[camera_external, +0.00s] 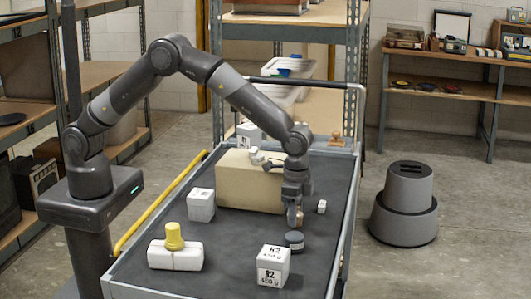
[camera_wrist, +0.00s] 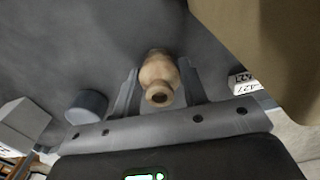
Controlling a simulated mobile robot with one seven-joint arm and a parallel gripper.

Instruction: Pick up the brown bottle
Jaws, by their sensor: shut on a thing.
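The brown bottle (camera_wrist: 158,72) is light brown with a round, open mouth facing the wrist camera. It stands between the two fingers of my gripper (camera_wrist: 158,92), which is shut on it. In the external view my gripper (camera_external: 294,212) points down over the cart top, and only a small part of the bottle (camera_external: 299,217) shows by the fingers. The bottle's base is hidden, so I cannot tell whether it touches the cart.
A large tan box (camera_external: 240,185) stands close left of my gripper. A dark grey round jar (camera_external: 294,241) is just in front, with a white R2 cube (camera_external: 272,268) nearer. A small white block (camera_external: 322,206) is to the right. A yellow-topped white box (camera_external: 175,257) stands front left.

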